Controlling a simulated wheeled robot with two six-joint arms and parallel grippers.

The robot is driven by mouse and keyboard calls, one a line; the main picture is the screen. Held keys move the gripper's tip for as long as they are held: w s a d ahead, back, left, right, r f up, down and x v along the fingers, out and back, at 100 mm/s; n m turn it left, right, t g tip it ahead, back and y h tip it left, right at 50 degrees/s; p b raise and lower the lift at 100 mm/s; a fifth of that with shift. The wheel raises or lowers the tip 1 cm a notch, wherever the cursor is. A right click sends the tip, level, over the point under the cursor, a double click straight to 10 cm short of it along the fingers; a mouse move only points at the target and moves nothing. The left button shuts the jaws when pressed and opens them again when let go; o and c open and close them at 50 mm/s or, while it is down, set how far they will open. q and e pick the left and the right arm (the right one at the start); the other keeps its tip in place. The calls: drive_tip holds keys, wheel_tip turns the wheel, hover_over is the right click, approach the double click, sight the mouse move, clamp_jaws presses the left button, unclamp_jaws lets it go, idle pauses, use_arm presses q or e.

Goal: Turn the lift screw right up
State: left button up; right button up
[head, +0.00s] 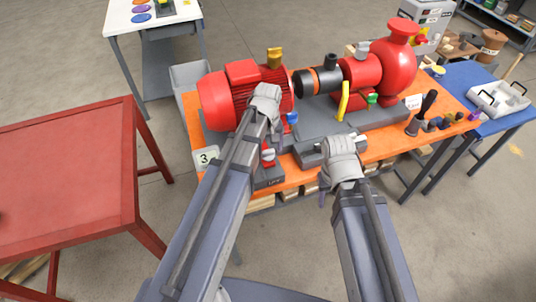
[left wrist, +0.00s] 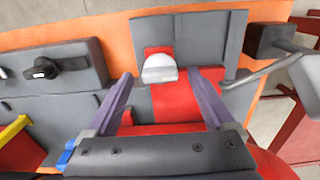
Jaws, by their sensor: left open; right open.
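The lift screw (left wrist: 160,68) has a pale rounded head on a red piece and stands at a grey base plate by the orange bench's edge. In the head view it shows (head: 268,155) just below my left wrist, on the red motor's near side. My left gripper (left wrist: 163,88) is open in the left wrist view, its two purple-grey fingers apart. The screw head lies ahead of the gap between the fingers, and I see nothing gripped. In the head view my left fingers are largely hidden by the wrist. My right gripper (head: 323,192) is mostly hidden behind its own wrist.
The red motor (head: 243,92) and red pump (head: 392,68) stand on the orange bench (head: 388,143). A grey block with a black handle (left wrist: 50,68) lies beside the screw. A yellow part (head: 343,100) stands between the machines. A red table (head: 65,180) is at left.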

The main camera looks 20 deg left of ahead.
use_arm(q)
drive_tip(key=shift+f, duration=0.25)
drive_tip(key=c, duration=1.4)
